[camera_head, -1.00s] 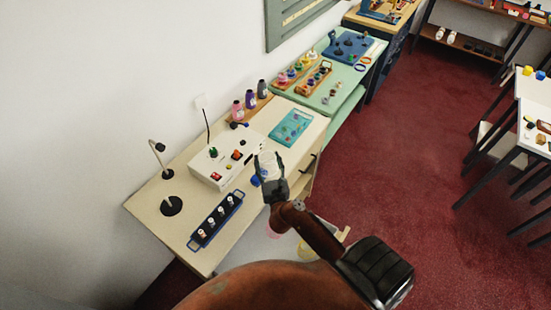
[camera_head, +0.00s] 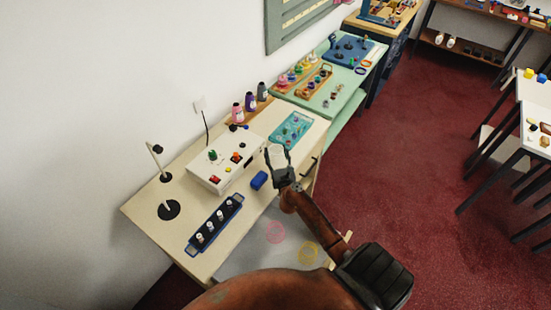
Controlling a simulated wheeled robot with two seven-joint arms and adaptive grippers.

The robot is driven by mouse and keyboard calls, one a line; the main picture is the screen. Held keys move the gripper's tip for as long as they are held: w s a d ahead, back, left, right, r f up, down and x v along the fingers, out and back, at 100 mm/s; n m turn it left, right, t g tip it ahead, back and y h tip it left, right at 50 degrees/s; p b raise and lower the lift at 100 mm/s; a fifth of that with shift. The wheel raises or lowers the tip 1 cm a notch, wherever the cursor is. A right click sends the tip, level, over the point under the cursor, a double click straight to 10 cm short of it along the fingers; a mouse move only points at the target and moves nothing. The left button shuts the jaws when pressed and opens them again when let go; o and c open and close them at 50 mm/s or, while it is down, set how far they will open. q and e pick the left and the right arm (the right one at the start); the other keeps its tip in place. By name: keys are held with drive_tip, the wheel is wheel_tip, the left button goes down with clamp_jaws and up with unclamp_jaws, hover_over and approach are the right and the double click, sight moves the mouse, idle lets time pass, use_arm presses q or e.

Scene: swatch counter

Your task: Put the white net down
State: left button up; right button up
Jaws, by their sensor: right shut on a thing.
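My right gripper (camera_head: 277,152) is shut on the white net (camera_head: 276,155), a pale piece between its fingers. It is over the right part of the cream counter (camera_head: 215,262), just beyond the blue block (camera_head: 259,180) and near the teal tray (camera_head: 289,129). Whether the net touches the counter cannot be told. A pink ring-shaped piece (camera_head: 275,232) and a yellow one (camera_head: 307,252) lie on the grey surface at the front. My left gripper is not in view.
A white box with coloured knobs (camera_head: 225,165) stands on the counter, with a dark blue rack (camera_head: 215,224) in front. A lamp (camera_head: 157,158) stands at the left. Bottles (camera_head: 250,102) line the wall side. The counter around the blue block is fairly clear.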

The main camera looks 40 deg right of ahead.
sight(274, 151)
wheel_tip(274, 151, down, 3)
drive_tip(key=shift+a+r+b, duration=0.1)
drive_tip(key=shift+b, duration=0.3)
drive_tip(key=shift+r, duration=0.1)
drive_tip(key=o, duration=0.4)
drive_tip(key=shift+f, duration=0.2)
drive_tip(key=shift+c, duration=0.2)
drive_tip(key=o, duration=0.4)
drive_tip(key=shift+o, duration=0.2)
drive_tip(key=shift+r, duration=0.25)
drive_tip(key=v, duration=1.2)
